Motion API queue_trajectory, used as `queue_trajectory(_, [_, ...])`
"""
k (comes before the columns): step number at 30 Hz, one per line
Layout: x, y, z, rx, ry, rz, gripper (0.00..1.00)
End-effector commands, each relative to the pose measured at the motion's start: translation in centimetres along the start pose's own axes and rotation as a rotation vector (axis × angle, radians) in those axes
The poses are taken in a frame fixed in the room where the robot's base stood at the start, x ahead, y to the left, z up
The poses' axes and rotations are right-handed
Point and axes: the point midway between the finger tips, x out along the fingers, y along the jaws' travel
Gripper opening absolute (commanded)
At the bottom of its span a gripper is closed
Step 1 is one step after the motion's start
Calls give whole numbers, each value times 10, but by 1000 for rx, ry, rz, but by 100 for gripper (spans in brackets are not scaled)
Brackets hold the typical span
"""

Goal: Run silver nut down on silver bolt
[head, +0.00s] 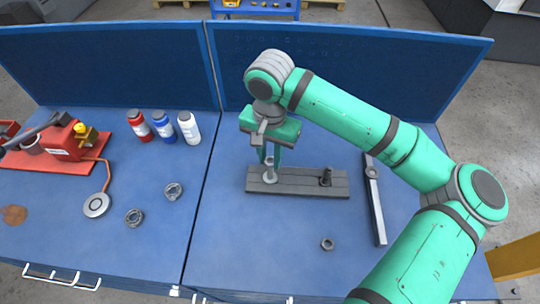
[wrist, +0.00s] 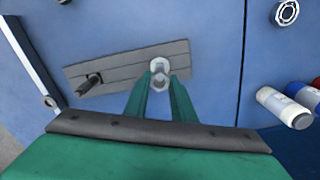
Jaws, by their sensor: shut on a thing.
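The silver bolt (head: 269,178) stands upright near the left end of a grey block (head: 310,189), with a pale flange at its foot. My gripper (head: 270,162) points straight down over it, its two fingers on either side of the bolt. In the wrist view the fingers (wrist: 160,84) are closed on the silver nut (wrist: 160,66), which is lined up with the bolt. The fingers partly hide both, so I cannot tell how far down the thread the nut sits.
A dark bolt (head: 326,177) stands at the block's right end. A dark nut (head: 327,243) lies in front on the blue bench. A long grey bar (head: 374,200) lies to the right. Bottles (head: 163,126) and two grey rings (head: 173,191) are on the left.

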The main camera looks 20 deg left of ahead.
Motion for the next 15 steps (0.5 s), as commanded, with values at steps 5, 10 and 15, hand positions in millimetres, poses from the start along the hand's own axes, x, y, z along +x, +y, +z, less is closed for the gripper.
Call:
queue_trajectory(5, [2, 0, 0, 0, 0, 0, 0])
queue_trajectory(10, [5, 0, 0, 0, -1, 0, 0])
queue_trajectory(15, [7, 0, 0, 0, -1, 0, 0])
